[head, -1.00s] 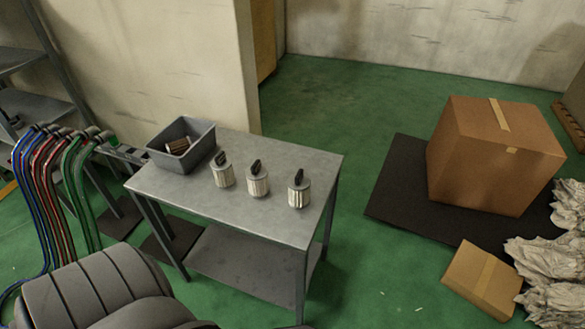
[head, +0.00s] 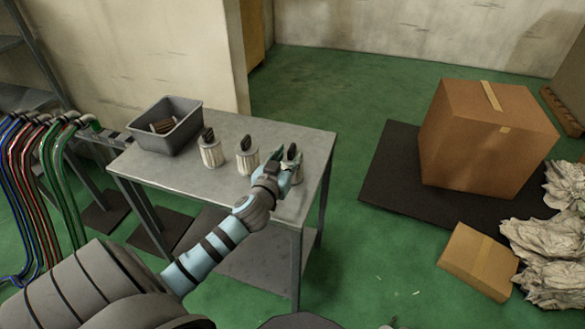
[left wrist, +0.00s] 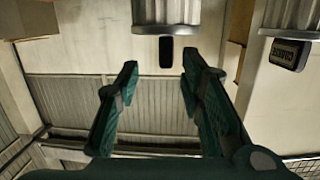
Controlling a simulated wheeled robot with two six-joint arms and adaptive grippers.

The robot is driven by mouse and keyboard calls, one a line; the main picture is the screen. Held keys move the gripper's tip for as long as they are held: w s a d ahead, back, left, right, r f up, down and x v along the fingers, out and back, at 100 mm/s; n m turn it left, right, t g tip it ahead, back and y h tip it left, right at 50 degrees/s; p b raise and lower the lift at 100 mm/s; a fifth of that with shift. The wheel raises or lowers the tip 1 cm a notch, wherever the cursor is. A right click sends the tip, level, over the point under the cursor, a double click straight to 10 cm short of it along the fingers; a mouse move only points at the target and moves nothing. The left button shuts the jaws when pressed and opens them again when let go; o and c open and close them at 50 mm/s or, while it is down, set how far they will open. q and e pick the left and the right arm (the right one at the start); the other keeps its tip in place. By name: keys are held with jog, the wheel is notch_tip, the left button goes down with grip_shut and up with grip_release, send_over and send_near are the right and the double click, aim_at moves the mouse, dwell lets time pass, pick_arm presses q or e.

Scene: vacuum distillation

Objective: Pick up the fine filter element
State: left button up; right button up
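Three pale ribbed cylindrical filter elements with dark tops stand in a row on the grey metal table: a left one (head: 210,154), a middle one (head: 247,163) and a right one (head: 292,152). My left gripper (head: 284,158) is at the right one and partly hides it. In the left wrist view its fingers are open, with one filter element (left wrist: 166,12) and its dark tag just beyond and between the tips. Another filter element (left wrist: 292,15) at the right edge has a tag that seems to read COARSE. I cannot read the nearer tag. My right gripper is out of view.
The table (head: 185,179) also carries a grey bin (head: 167,134) holding brown items at its left end. Coloured hoses (head: 62,180) stand left of the table.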

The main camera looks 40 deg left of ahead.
aim_at(289, 152)
pick_arm(q)
jog(key=x, duration=0.5)
jog(key=shift+w+a, duration=0.1)
jog(key=shift+a, duration=0.25)
grip_shut()
